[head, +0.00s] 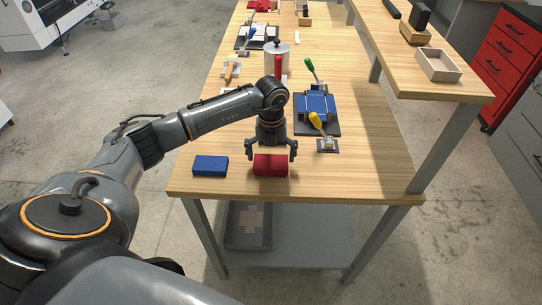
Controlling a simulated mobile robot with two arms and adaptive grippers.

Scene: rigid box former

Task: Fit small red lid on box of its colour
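A red box-shaped piece (271,168) lies near the front edge of the wooden bench. I cannot tell whether it is a lid, a box or a lid on a box. My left gripper (271,153) is directly above it, pointing down. Its two fingers are spread wide, one beyond each side of the red piece, and seem not to press on it. Another small red piece (259,5) shows at the far end of the bench, too small to make out. My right gripper is out of view.
A blue box (210,166) lies left of the red piece. A blue fixture (316,107) with a yellow-handled clamp (317,122) stands behind to the right. A white canister (277,55) stands further back. A raised shelf (440,85) holds an open tray (438,65). The bench's front right is clear.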

